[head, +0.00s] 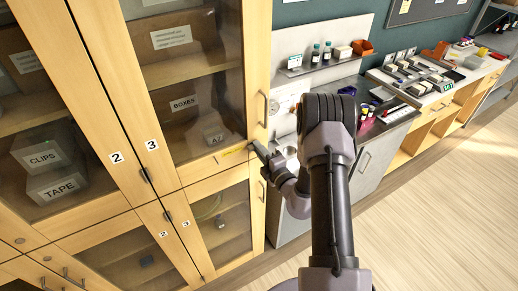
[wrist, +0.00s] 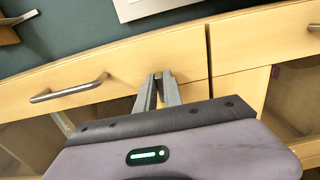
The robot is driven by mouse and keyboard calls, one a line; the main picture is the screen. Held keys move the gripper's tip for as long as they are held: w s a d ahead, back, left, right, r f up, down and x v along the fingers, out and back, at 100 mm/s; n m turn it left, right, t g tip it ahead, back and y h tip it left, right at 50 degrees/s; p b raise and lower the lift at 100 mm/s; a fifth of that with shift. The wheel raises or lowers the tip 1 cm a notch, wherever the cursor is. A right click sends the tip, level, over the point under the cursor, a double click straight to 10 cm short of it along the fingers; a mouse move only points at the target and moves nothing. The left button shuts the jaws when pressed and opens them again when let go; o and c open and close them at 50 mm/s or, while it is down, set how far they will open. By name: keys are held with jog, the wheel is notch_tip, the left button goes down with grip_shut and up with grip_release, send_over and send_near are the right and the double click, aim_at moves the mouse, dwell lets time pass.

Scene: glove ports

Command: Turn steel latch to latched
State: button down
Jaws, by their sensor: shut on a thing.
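My gripper (wrist: 160,78) is shut, with its fingertips against the pale wooden front in the wrist view. The thing between the fingers is small and mostly hidden; it appears to be the steel latch, but its angle cannot be made out. In the head view my gripper (head: 257,148) reaches the right edge of the tall wooden cabinet (head: 257,60), between its upper and lower glass doors. The latch is hidden there behind the gripper and arm.
A steel bar handle (wrist: 70,90) is left of my gripper in the wrist view. The wooden floor (head: 450,220) at lower right is clear.

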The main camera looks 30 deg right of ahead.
jog(key=c, duration=1.5)
grip_release()
jog(key=s, duration=0.5)
jog(key=s+b, duration=0.1)
jog(key=s, duration=0.5)
jog(key=s+b, duration=0.1)
jog(key=s, duration=0.5)
jog(key=shift+s+d, duration=0.25)
